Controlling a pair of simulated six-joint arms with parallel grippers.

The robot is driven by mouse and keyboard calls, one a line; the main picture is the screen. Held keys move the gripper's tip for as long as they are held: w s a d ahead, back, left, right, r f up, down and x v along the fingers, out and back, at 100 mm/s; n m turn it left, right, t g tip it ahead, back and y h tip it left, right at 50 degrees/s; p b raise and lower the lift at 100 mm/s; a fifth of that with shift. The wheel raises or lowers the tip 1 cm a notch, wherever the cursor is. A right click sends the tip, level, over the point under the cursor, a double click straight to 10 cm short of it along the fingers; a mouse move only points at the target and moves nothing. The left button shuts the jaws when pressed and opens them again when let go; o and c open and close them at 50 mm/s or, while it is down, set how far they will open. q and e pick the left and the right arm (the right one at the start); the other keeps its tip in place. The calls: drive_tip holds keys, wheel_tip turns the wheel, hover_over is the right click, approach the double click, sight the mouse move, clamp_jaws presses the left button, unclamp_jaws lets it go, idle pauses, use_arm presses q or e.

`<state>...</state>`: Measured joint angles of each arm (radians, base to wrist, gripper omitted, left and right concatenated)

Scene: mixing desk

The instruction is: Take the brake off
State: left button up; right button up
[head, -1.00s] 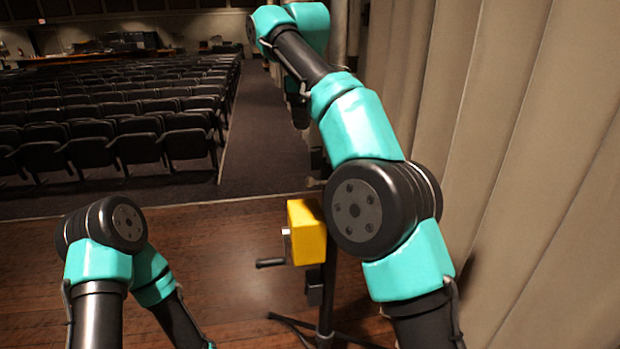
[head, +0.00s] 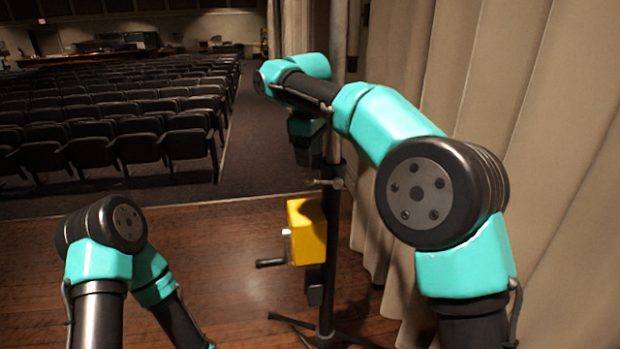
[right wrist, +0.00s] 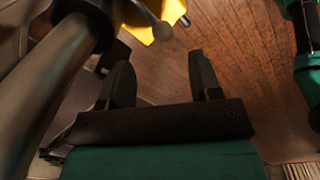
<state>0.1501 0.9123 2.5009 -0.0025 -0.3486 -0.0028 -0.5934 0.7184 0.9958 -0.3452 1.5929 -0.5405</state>
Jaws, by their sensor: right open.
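The yellow winch box (head: 307,232) sits on a dark upright pole (head: 331,215), with a crank handle (head: 270,262) sticking out to the left. A small clamp with a short bar (head: 327,183) is on the pole above the box. I cannot tell which part is the brake. My right gripper (head: 306,150) hangs beside the pole, above the box. In the right wrist view it (right wrist: 160,70) is open with nothing between its fingers. There the yellow box (right wrist: 172,10) is partly seen at the top, beyond the fingertips, with a round-ended rod (right wrist: 158,28) before it. My left gripper is out of frame.
The pole's tripod legs (head: 300,325) spread on the wooden floor (head: 220,245). A beige curtain (head: 465,80) hangs close on the right. Rows of dark seats (head: 110,135) stand beyond the stage edge. The floor left of the box is clear.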

sight(310, 178)
drive_tip(key=f, duration=0.7)
drive_tip(key=shift+w+d+f, duration=0.1)
drive_tip(key=shift+w+f, duration=0.05)
drive_tip(key=shift+w, duration=0.05)
clamp_jaws()
